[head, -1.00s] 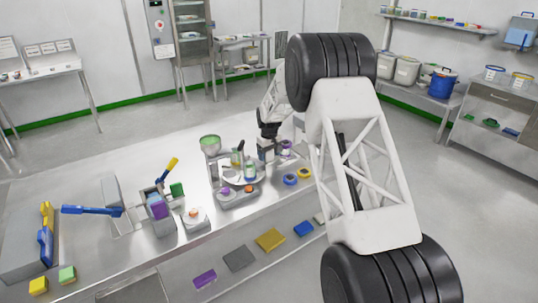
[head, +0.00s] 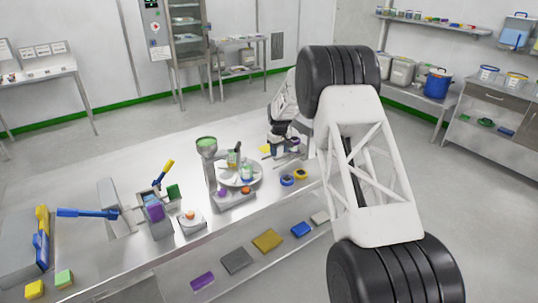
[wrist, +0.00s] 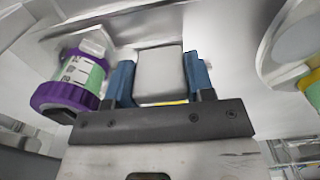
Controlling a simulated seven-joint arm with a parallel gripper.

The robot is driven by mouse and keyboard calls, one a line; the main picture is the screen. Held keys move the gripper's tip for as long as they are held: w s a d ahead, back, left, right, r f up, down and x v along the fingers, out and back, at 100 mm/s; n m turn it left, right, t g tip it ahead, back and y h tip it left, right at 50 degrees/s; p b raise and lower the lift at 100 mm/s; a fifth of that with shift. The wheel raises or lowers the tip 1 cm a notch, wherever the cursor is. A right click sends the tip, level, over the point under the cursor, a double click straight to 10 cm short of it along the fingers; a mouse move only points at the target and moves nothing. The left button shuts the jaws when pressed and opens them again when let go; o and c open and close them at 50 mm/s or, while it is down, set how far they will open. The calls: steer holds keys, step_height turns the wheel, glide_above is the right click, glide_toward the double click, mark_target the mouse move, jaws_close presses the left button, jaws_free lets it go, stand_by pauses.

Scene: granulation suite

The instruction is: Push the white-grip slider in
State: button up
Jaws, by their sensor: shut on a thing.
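My gripper (head: 277,147) is low over the back right of the steel bench, right of the round plate. In the wrist view my gripper (wrist: 160,66) has its blue fingers on either side of a pale grey-white block (wrist: 160,82) and is shut on it. The block looks like the white grip of the slider, with a thin yellow strip showing at its near edge. The slider's body and travel are hidden or too small to tell.
A purple-capped jar (wrist: 70,88) lies close left of the fingers in the wrist view. The round plate (head: 254,180) with bottles stands left of my gripper. Blue (head: 287,180) and yellow (head: 301,174) ring-shaped items sit nearer the bench's front edge.

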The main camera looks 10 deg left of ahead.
mark_target(288, 153)
steer(key=w+d, duration=0.3)
steer(key=w, duration=0.1)
steer(key=shift+d+r, duration=0.1)
steer(key=shift+d, duration=0.3)
steer(key=o, duration=1.3)
steer(key=shift+s+r, duration=0.1)
steer(key=shift+r, duration=3.75)
steer(key=shift+r, duration=0.1)
